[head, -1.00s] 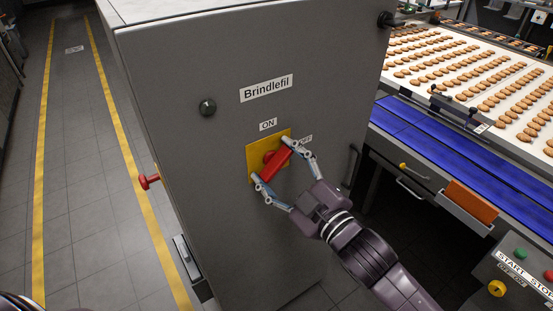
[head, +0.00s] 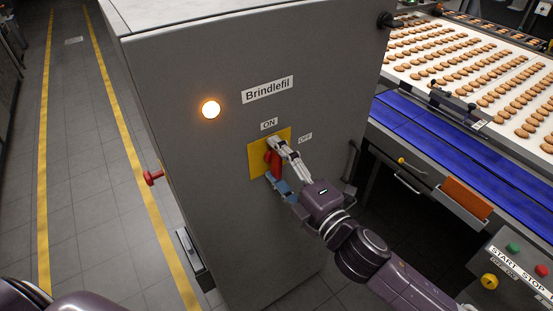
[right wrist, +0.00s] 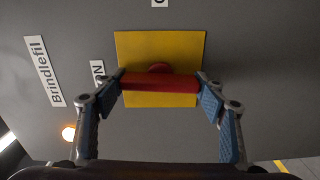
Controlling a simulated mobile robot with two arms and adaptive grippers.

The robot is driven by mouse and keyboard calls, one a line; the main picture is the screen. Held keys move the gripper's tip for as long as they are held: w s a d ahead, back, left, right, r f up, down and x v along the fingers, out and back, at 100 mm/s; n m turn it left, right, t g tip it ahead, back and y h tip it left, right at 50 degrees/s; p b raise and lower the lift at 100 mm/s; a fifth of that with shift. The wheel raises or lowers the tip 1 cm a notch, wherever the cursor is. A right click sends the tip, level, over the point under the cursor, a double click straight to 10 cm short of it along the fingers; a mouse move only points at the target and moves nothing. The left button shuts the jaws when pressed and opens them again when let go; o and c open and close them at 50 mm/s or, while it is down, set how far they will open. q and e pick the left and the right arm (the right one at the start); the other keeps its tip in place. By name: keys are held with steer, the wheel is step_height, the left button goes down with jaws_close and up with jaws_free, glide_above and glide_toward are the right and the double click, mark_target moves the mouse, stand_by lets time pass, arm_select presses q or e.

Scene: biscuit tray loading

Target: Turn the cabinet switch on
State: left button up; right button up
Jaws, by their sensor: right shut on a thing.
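The cabinet switch is a red handle (head: 275,164) on a yellow plate (head: 257,161) on the grey cabinet (head: 220,185). The handle stands nearly upright, its upper end towards the ON label (head: 269,124). The OFF label (head: 305,138) is to its right. My right gripper (head: 275,161) is shut on the handle, one finger at each end. In the right wrist view the handle (right wrist: 160,84) lies between the blue finger pads. A round lamp (head: 211,110) on the cabinet glows orange-white. My left gripper is out of view.
A red knob (head: 153,177) sticks out from the cabinet's left side. A door handle (head: 350,162) is on its right. A blue conveyor (head: 440,141) and rows of biscuits lie to the right, with a START/STOP panel (head: 520,265) below. The left aisle is clear.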

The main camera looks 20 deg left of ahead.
steer(key=shift+n, duration=0.4)
steer(key=o, duration=1.2)
steer(key=shift+s+d, duration=0.1)
steer(key=shift+d, duration=0.1)
steer(key=v, duration=1.1)
steer(key=shift+s+d, duration=0.2)
steer(key=shift+s, duration=0.05)
